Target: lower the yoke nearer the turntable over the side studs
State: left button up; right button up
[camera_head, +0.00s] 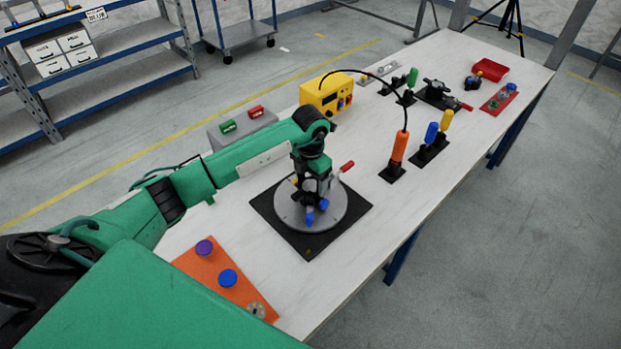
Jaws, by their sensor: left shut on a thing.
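The turntable is a grey disc (338,215) on a square black base plate (352,230) on the white table. My left gripper (316,186) is over the disc, pointing down. It is shut on a part that seems to be the yoke, but the fingers and wrist cover most of its shape. A red handle (347,166) sticks out to the right beside the fingers, and blue pieces (310,216) show just below them. I cannot make out the side studs, nor whether the yoke is around them. My right gripper is not in view.
An orange-handled tool (399,147) with a black cable stands right of the turntable. Behind it are blue and yellow handles (431,133), a yellow box (326,96) and black fixtures (437,92). An orange plate (225,262) with knobs lies in front.

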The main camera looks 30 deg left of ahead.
pick_arm(q)
jog(key=shift+f+b, duration=0.15)
jog(key=shift+b, duration=0.15)
dwell(0.6)
jog(key=o, duration=0.7)
jog(key=o, duration=0.4)
notch_tip(320, 180, up, 14)
jog(key=b, duration=0.3)
jog(key=shift+f, duration=0.1)
